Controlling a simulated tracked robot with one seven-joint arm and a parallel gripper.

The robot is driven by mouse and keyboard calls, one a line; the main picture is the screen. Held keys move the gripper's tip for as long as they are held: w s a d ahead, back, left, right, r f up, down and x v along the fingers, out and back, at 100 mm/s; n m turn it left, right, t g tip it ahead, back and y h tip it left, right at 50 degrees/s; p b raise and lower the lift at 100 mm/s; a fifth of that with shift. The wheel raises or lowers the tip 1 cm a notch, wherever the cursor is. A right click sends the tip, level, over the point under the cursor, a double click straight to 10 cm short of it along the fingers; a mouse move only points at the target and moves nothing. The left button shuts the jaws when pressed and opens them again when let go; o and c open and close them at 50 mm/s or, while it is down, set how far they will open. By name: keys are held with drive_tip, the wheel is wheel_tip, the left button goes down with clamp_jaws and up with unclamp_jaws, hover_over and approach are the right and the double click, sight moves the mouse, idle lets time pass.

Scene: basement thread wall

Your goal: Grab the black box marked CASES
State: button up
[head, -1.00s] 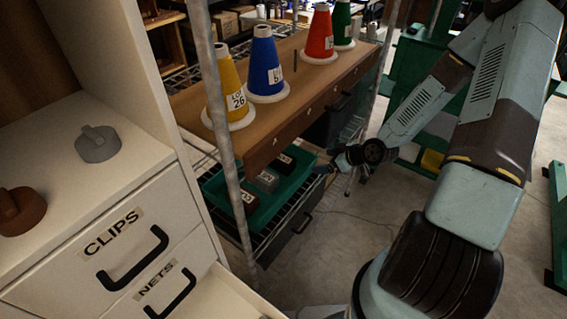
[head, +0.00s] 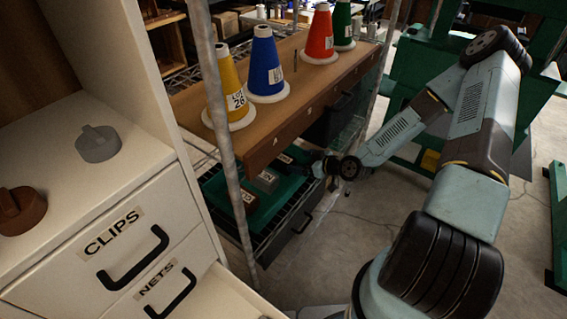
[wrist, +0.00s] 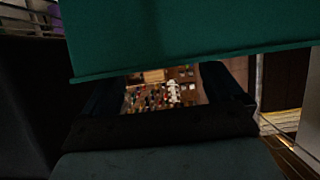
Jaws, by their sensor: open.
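A black box (head: 285,158) with a white label sits at the far right end of a green tray (head: 233,223), on a wire shelf under the wooden top. Its lettering is too small to read. A grey box (head: 265,180) and a brown box (head: 248,200) lie in a row nearer in the tray. My gripper (head: 317,167) is beside the tray's right end, close to the black box. In the wrist view my gripper (wrist: 165,95) is open, with dark fingers apart. A green surface (wrist: 190,35), apparently the tray, crosses above them. The black box cannot be made out there.
The wooden top (head: 281,135) overhangs the tray closely. Yellow (head: 228,90), blue (head: 266,65), red and green thread cones stand on it. A metal post (head: 222,120) and a white cabinet (head: 150,215) with a drawer ajar stand at left. Open floor (head: 345,225) lies to the right.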

sight(283, 158)
drive_tip(key=shift+x, duration=3.9)
drive_tip(key=shift+c, duration=0.4)
drive_tip(key=c, duration=1)
